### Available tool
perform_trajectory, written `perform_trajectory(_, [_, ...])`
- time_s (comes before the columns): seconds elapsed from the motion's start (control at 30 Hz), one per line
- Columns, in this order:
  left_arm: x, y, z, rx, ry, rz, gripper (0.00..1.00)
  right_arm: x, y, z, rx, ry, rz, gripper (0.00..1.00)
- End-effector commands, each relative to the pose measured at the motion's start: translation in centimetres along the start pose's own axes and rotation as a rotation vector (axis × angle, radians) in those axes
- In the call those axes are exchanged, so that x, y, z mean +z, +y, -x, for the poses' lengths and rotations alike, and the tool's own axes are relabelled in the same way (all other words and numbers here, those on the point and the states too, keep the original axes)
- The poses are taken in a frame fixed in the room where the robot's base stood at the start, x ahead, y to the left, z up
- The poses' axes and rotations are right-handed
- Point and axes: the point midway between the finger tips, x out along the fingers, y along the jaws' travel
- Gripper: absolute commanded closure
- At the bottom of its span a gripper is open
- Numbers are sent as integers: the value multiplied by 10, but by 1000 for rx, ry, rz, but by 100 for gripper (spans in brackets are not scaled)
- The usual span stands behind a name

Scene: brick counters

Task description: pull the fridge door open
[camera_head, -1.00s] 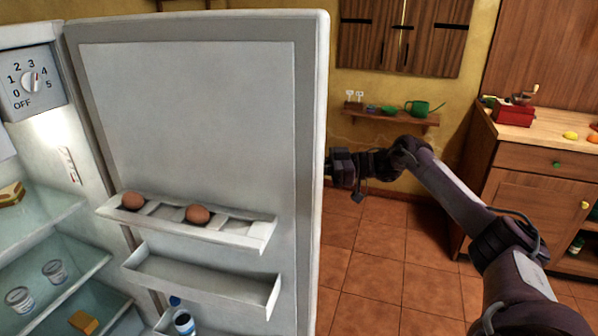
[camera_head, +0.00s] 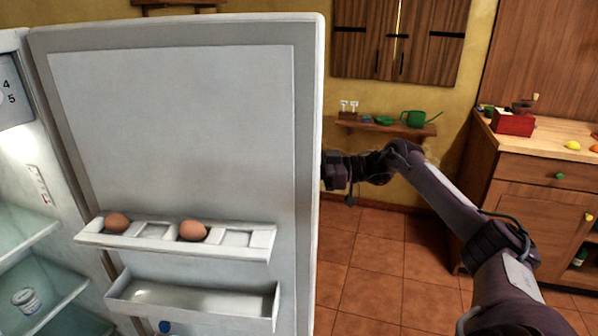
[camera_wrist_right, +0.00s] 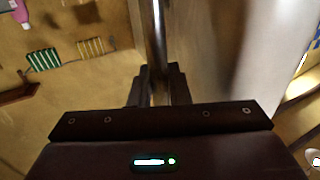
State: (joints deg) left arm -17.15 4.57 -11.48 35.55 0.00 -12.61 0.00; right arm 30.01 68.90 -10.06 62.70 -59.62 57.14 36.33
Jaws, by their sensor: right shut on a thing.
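The white fridge door (camera_head: 175,120) stands wide open in the head view, its inner side facing me. My right arm reaches in from the right to the door's far edge, and the gripper's fingertips are hidden behind the door there. In the right wrist view my right gripper (camera_wrist_right: 158,88) is shut on the metal bar handle (camera_wrist_right: 157,35) of the door, with one finger on each side. The door's outer face (camera_wrist_right: 215,50) shows to the right of the handle. My left gripper is not in view.
The door holds an egg rack (camera_head: 175,238) with two eggs and a lower shelf (camera_head: 190,298). Fridge shelves (camera_head: 25,240) show at left. A wooden cabinet (camera_head: 540,190) stands at right. Tiled floor (camera_head: 380,250) between door and cabinet is clear.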

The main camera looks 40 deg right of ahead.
Motion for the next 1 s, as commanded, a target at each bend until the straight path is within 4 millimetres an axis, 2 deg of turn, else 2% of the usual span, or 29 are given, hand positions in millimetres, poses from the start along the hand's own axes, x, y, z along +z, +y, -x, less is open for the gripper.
perform_trajectory(0.17, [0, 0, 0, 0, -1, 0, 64, 1, 0, 0, 1, -4, -1, 100])
perform_trajectory(0.2, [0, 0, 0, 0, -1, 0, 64, 1, 0, 0, 1, -3, -1, 80])
perform_trajectory(0.3, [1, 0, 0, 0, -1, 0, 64, 1, 0, 0, 1, -3, -1, 67])
perform_trajectory(0.67, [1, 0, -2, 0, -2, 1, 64, 1, 0, 5, 2, -3, 0, 66])
perform_trajectory(1.0, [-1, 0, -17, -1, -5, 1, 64, 2, 1, 60, 3, -6, 1, 66])
